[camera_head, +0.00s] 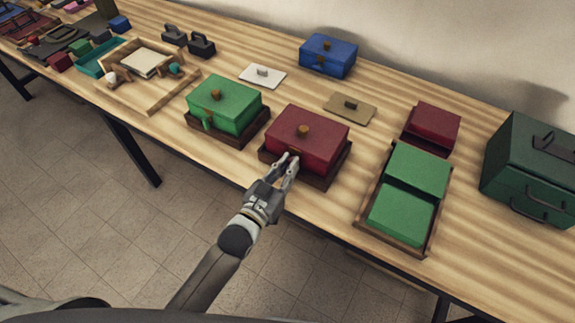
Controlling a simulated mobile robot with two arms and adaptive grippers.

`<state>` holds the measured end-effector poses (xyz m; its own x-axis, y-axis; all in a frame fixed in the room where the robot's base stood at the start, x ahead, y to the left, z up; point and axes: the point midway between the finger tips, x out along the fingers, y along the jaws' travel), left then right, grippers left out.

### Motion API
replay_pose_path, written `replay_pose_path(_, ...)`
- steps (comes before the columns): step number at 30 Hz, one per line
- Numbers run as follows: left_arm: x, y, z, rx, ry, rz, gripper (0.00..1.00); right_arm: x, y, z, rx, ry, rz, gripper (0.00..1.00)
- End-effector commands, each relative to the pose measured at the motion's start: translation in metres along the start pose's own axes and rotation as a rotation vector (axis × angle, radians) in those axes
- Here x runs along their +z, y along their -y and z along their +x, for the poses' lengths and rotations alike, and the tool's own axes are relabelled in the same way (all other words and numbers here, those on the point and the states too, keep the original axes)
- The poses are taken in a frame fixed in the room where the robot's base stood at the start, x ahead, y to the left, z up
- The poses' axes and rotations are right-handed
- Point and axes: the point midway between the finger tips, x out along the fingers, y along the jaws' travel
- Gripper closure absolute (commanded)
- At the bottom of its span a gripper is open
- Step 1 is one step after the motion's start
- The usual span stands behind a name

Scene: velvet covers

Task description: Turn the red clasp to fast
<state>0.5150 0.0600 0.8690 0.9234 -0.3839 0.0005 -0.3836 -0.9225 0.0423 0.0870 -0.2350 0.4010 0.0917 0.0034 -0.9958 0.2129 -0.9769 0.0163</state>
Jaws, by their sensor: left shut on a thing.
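A red box (309,139) with a knob on its lid sits on a dark wooden base near the front edge of the table. My left gripper (287,160) is at the front face of the red box, with its fingers shut on the red clasp. The clasp (294,153) is mostly hidden by the fingers, so I cannot tell which way it is turned. My right gripper is not in view.
A green box (224,104) with a green clasp stands left of the red box. A dark green case (530,165) stands at far right. Flat plates (262,76) lie on the wooden table (300,215).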

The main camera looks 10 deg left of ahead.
Motion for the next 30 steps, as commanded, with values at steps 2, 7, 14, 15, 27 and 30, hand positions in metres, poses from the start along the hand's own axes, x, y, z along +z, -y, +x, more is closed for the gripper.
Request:
replay_pose_path(2, 0.0016, -0.0002, -0.0004, 0.000, 0.004, 0.007, 1.00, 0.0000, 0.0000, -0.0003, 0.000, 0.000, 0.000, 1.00)
replay_pose_path(7, 0.0018, -0.0002, -0.0004, 0.000, 0.004, 0.010, 1.00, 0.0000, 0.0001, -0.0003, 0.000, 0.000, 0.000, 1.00)
replay_pose_path(14, 0.0018, -0.0002, -0.0004, 0.000, 0.004, 0.009, 0.85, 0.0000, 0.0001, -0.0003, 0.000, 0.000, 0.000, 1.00)
replay_pose_path(15, 0.0017, -0.0002, -0.0004, 0.000, 0.004, 0.009, 0.80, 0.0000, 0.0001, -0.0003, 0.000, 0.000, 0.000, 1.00)
replay_pose_path(27, 0.0005, 0.0000, -0.0004, 0.000, 0.001, 0.009, 0.66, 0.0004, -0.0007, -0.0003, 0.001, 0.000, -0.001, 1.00)
replay_pose_path(30, 0.0010, 0.0000, -0.0046, 0.000, 0.002, 0.009, 0.66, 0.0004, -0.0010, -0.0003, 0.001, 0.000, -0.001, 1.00)
